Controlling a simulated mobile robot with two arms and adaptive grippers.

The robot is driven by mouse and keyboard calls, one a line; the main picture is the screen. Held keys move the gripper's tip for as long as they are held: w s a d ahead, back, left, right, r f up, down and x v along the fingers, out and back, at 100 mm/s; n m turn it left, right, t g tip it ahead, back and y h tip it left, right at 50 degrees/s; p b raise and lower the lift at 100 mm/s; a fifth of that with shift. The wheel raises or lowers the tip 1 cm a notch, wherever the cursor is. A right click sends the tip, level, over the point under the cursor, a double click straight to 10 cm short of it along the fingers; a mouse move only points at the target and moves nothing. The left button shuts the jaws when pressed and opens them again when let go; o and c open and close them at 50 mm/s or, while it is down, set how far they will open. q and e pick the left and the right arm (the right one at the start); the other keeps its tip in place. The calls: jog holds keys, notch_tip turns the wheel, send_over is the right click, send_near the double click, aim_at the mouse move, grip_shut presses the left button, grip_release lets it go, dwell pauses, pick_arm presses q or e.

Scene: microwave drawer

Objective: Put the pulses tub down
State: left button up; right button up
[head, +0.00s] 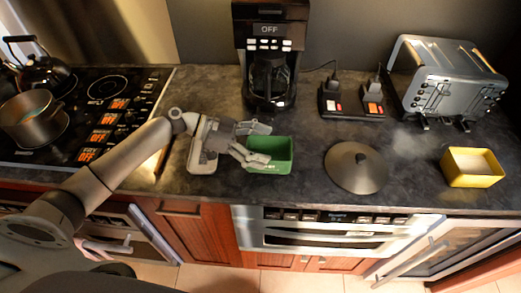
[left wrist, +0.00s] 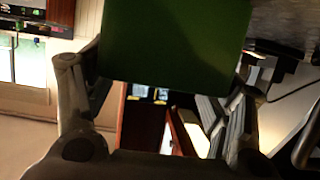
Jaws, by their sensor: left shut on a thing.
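A green tub (head: 281,165), which I take to be the pulses tub, is at the counter's middle, below the coffee maker. My left gripper (head: 260,146) reaches it from the left and is shut on it, with fingers over its left part. In the left wrist view the tub's dark green side (left wrist: 175,40) fills the space between the fingers. The tub looks upright. I cannot tell whether its base touches the counter. Its contents do not show clearly. My right gripper is not in view.
A round grey lid (head: 356,167) and a yellow tub (head: 474,180) lie right on the dark counter (head: 310,140). The stove with pot (head: 34,118) is left. The counter's front edge is close.

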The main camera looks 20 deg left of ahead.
pick_arm(q)
notch_tip(320, 180, down, 3)
jog(key=shift+r+p, duration=0.15)
jog(key=shift+p, duration=0.65)
jog(key=shift+f, duration=0.2)
jog(key=shift+f+b, duration=0.15)
jog(key=shift+b, duration=0.2)
jog(key=o, duration=1.2)
jog(key=shift+c, duration=0.2)
jog(key=shift+r, duration=0.2)
